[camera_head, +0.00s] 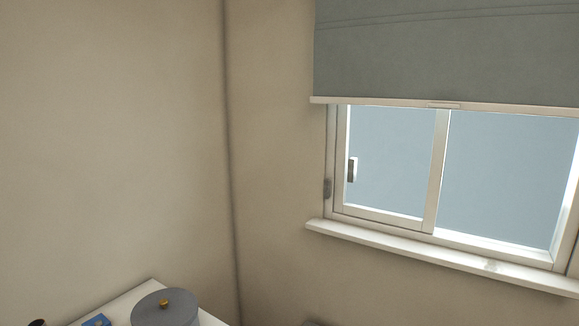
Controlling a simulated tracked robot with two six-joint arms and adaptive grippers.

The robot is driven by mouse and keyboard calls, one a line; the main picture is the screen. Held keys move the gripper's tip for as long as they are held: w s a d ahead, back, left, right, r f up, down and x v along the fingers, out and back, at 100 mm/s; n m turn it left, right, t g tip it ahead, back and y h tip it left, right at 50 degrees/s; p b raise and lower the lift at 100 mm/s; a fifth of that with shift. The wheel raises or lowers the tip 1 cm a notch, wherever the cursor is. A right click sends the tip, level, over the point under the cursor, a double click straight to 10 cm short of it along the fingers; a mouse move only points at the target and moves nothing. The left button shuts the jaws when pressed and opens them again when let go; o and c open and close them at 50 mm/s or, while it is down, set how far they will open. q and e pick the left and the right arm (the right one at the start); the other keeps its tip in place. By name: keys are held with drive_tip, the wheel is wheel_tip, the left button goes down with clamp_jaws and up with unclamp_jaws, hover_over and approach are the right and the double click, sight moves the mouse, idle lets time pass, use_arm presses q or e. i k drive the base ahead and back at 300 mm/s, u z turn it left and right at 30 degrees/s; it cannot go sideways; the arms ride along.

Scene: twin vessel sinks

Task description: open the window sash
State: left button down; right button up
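A white-framed sliding window (435,190) is set in the wall at the right of the head view. Its left sash (390,212) covers the left part of the opening, with a small dark and white handle (352,169) on its left side. A vertical bar (436,170) divides the left pane from the right pane (500,180). I cannot tell whether the sash is fully shut. Neither of my grippers is in view.
A grey blind (445,50) with a pale bottom rail (440,104) hangs over the upper window. A white sill (440,258) juts out below. A grey lidded pot (165,308) and a small blue item (97,321) stand on a white surface (128,302) at lower left.

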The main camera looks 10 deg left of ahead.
sight(426, 224)
drive_tip(key=u, duration=0.2)
drive_tip(key=i, duration=1.25)
drive_tip(key=z, duration=0.35)
